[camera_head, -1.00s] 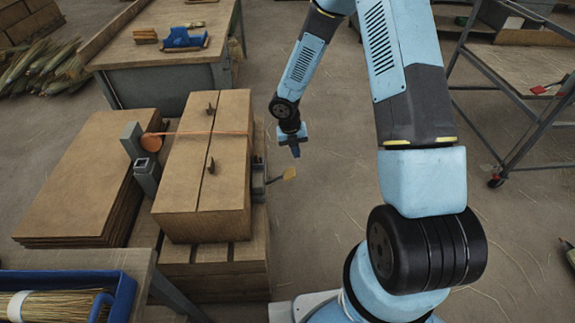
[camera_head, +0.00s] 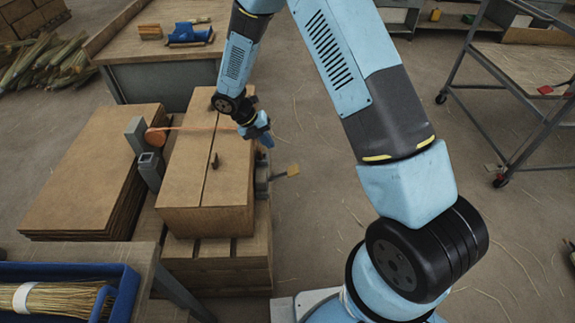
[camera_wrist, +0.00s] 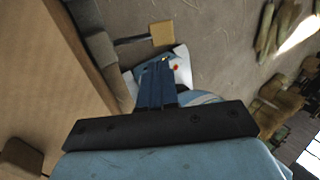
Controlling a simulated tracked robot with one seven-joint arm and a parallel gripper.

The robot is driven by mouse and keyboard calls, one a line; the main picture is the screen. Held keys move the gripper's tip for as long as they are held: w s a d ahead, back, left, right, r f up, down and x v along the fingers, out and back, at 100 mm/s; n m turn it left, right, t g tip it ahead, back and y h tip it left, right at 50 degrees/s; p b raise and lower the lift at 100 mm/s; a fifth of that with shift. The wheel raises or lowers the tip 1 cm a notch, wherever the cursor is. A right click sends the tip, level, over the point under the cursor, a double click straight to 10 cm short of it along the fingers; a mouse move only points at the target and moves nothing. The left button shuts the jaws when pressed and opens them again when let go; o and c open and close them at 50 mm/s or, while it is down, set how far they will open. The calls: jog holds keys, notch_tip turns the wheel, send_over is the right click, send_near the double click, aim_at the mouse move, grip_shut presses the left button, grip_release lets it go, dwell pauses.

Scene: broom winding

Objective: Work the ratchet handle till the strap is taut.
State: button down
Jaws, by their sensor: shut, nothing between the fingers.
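The ratchet (camera_head: 262,178) is a grey body on the right side of the big cardboard carton (camera_head: 207,190). Its handle ends in a yellow grip (camera_head: 293,170) that sticks out to the right. In the wrist view the yellow grip (camera_wrist: 162,33) and the grey ratchet body (camera_wrist: 101,46) lie beyond my fingers. The orange strap (camera_head: 190,129) crosses the carton top from a round orange-brown piece (camera_head: 155,138) at the left; its right part is hidden by my arm. My gripper (camera_head: 268,142) is shut and empty, by the carton's right edge, above and behind the handle, apart from it.
The carton stands on a wooden pallet-like base (camera_head: 215,265). Flat cardboard sheets (camera_head: 85,185) and grey posts (camera_head: 148,168) are to its left. A dark peg (camera_head: 214,162) rises from its top. Floor to the handle's right is open; a metal cart (camera_head: 510,95) stands further right.

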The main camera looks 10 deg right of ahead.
aim_at(292, 169)
jog(key=x, duration=1.4)
